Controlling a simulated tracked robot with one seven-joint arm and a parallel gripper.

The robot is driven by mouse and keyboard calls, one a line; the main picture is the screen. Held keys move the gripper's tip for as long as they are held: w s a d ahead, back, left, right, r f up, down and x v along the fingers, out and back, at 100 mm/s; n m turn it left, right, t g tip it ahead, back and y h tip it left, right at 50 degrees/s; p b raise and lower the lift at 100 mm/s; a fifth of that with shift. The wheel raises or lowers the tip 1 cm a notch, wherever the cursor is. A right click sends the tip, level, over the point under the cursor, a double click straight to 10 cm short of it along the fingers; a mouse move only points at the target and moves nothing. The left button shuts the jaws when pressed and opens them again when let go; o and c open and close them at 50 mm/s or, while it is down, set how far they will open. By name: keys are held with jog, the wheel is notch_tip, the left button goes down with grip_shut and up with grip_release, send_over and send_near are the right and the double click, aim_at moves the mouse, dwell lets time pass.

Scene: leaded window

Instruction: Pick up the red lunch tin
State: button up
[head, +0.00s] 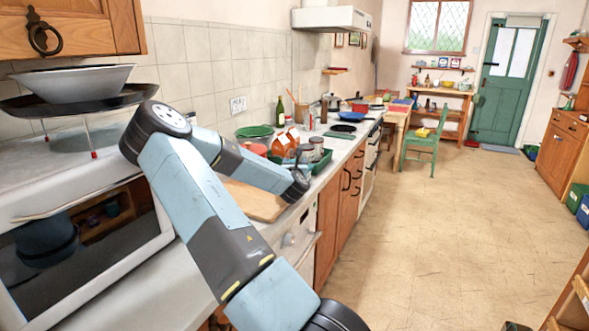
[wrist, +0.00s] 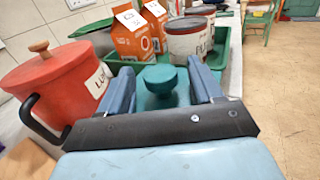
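The red lunch tin (wrist: 62,88) stands on the counter at the left of the wrist view. It has a red lid with a wooden knob, a black side handle and a partly seen label starting "LU". In the head view the tin (head: 256,150) is partly hidden behind my arm. My gripper (wrist: 163,88) is to the right of the tin, its two blue fingers spread apart. A teal lid with a round knob (wrist: 160,78) lies between the fingers; whether they touch it I cannot tell. My gripper is low over the counter in the head view (head: 297,186).
A wooden board (head: 256,203) lies nearer on the counter. A green dish (head: 255,131) is behind the red tin. The floor (head: 430,240) at right is clear.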

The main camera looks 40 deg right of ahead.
jog(key=c, duration=1)
jog(key=shift+r, duration=0.1)
jog(key=shift+r, duration=0.3)
notch_tip(320, 180, up, 2)
jog(key=shift+r, duration=0.25)
jog(key=s+a+r, duration=0.9)
jog(key=s, duration=0.2)
jog(key=shift+r, duration=0.4)
